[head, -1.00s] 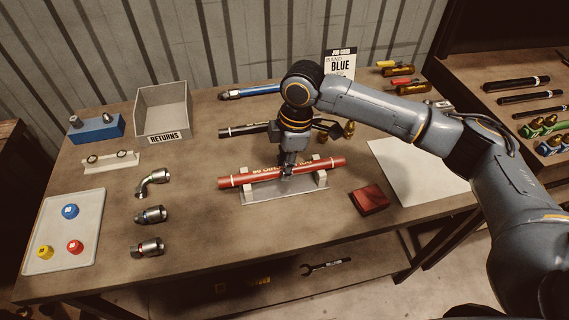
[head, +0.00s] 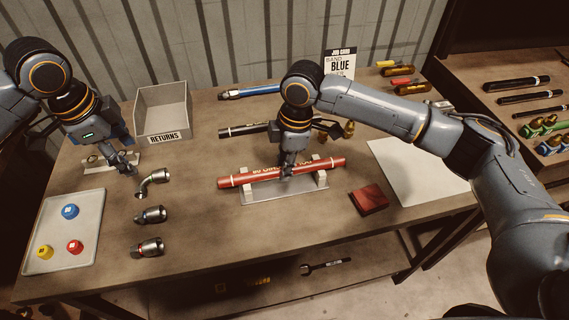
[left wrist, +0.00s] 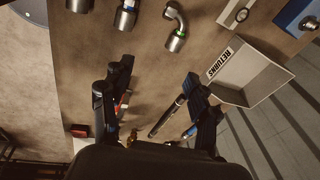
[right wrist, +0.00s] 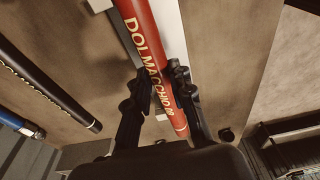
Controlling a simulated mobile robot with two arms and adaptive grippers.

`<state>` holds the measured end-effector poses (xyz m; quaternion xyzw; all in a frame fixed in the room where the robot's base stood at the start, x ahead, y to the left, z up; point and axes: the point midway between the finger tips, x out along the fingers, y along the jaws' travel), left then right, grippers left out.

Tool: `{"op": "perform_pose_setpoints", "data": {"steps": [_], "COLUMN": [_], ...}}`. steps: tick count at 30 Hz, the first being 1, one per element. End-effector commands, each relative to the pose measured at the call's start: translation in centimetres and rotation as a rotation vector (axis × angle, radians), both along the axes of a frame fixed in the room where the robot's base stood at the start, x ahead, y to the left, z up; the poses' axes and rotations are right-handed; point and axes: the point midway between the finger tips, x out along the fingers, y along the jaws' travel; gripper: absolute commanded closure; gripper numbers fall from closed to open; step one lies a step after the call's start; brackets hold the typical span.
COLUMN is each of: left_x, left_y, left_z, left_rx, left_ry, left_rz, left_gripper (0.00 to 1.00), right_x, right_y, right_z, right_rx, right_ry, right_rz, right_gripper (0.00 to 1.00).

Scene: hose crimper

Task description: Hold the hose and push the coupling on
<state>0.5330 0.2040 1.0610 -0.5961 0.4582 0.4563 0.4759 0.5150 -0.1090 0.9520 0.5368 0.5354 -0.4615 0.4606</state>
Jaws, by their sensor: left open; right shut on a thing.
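A red hose (head: 320,167) with pale lettering lies in a cradle (head: 262,192) at mid table. My right gripper (head: 287,168) is shut on it from above; the right wrist view shows the hose (right wrist: 150,40) between the fingers (right wrist: 158,82). My left gripper (head: 127,166) is open and empty above the table's left part, by the elbow coupling. Three metal couplings lie in a column: an elbow (head: 156,177), a straight one with a blue band (head: 150,215) and a straight one with a red band (head: 147,248). They also show at the top of the left wrist view.
A grey returns bin (head: 163,110) stands at the back left. A white rack (head: 96,166) is partly behind my left gripper. A tray (head: 60,215) holds coloured caps. A red block (head: 368,199) lies right of the cradle. Black and blue hoses (head: 250,91) lie behind.

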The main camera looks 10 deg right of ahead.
Motion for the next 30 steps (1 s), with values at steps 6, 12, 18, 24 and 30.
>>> {"op": "perform_pose_setpoints", "data": {"steps": [6, 12, 18, 24, 30], "left_x": [-4.0, -5.0, -5.0, -5.0, -4.9], "left_y": [0.2, 0.3, 0.3, 0.3, 0.4], "left_z": [-2.1, -3.2, -5.7, -8.7, -11.6], "left_rx": [0.104, 0.125, 0.124, 0.123, 0.124], "left_ry": [0.129, 0.162, 0.162, 0.162, 0.162], "left_rz": [-0.1, -0.12, -0.119, -0.118, -0.117], "left_gripper": [0.4, 0.4, 0.4, 0.4, 0.4], "right_x": [0.0, 0.0, 0.0, 0.0, 0.0], "right_y": [0.0, 0.0, 0.0, 0.0, 0.0], "right_z": [0.0, 0.0, 0.0, 0.0, 0.0], "right_rx": [0.0, 0.0, 0.0, 0.0, 0.0], "right_ry": [0.0, 0.0, 0.0, 0.0, 0.0], "right_rz": [0.0, 0.0, 0.0, 0.0, 0.0], "right_gripper": [1.0, 1.0, 1.0, 1.0, 1.0]}}
